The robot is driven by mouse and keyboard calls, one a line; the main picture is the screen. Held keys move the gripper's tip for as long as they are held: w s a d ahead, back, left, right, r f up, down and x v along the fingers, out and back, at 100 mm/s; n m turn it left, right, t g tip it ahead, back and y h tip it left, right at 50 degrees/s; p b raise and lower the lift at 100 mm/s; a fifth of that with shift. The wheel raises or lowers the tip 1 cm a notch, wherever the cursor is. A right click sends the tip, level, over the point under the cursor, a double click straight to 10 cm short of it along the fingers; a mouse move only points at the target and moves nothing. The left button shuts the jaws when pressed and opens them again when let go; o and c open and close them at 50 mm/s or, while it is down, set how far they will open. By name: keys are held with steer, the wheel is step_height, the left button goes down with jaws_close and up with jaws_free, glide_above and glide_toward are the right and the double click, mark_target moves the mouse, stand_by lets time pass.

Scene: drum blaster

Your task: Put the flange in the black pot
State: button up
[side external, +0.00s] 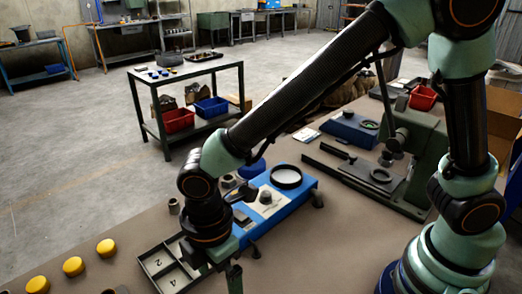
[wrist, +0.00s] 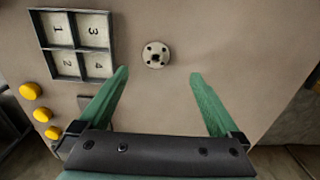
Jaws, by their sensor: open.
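The flange (wrist: 155,54) is a small grey metal disc with a central hub and several holes. It lies flat on the brown table in the wrist view, just beyond my fingertips and roughly midway between them. My gripper (wrist: 158,76) is open and empty, with its two green fingers apart. In the side view my gripper (side external: 234,274) points down low over the table beside the tray, and I cannot make out the flange there. A round, black-rimmed vessel with a pale inside (side external: 286,177) stands on the blue unit; I cannot tell whether it is the black pot.
A tray with numbered compartments (wrist: 71,46) lies left of the flange. Several yellow round pieces (wrist: 42,114) sit farther left. The blue unit (side external: 303,195) and a green press (side external: 425,150) stand on the table. Bare table lies right of the flange.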

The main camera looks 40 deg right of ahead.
step_height(320, 180, down, 4)
steer(key=shift+f, duration=0.1)
steer(key=shift+w+a+f, duration=0.1)
steer(key=shift+w+f, duration=0.1)
steer(key=shift+f, duration=1.05)
steer(key=shift+w+f, duration=0.2)
steer(key=shift+f, duration=1.05)
jaws_close()
steer(key=shift+r, duration=0.1)
